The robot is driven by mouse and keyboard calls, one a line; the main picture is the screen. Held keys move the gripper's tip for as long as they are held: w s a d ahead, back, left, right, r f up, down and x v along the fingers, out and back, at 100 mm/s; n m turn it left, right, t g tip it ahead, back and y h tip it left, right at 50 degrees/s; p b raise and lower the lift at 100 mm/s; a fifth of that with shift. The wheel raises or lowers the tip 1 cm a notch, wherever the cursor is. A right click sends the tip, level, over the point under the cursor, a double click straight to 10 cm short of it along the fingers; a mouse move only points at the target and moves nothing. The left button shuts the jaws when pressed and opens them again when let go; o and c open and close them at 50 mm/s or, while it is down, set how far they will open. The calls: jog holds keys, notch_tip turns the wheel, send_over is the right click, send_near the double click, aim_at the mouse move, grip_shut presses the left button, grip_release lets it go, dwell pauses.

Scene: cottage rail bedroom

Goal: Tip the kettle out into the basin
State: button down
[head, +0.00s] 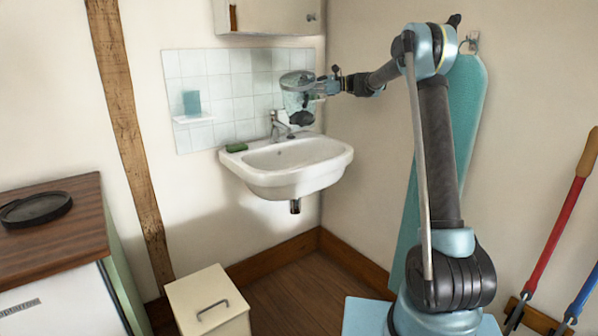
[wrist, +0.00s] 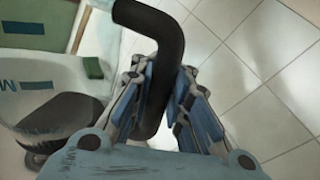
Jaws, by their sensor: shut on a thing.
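The kettle (head: 297,80), pale grey-teal with a dark part low down, is held in the air above the back of the white basin (head: 325,158). My gripper (head: 325,87) comes in from its right. In the wrist view my gripper (wrist: 163,105) is shut on the kettle's black handle (wrist: 152,22), with a finger on each side. The kettle's pale body (wrist: 35,65) and a dark rounded part fill the left of that view. I cannot tell the kettle's exact tilt, and no water can be made out.
A tap (head: 277,125) stands at the basin's back, close below the kettle. A green sponge (head: 236,147) lies on the left rim. A wall cabinet (head: 270,15) hangs above, and a teal ironing board (head: 468,115) hangs behind my arm. A cream bin (head: 208,300) stands below left.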

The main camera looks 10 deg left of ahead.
aim_at(292, 89)
jog(key=shift+w+f+m, duration=0.2)
jog(key=shift+w+m, duration=0.15)
jog(key=shift+w, duration=0.15)
jog(key=shift+w+f+m, duration=0.15)
jog(key=shift+w+m, duration=0.2)
jog(key=shift+w, duration=0.15)
dwell(1.8)
jog(key=shift+s, duration=0.1)
dwell(0.8)
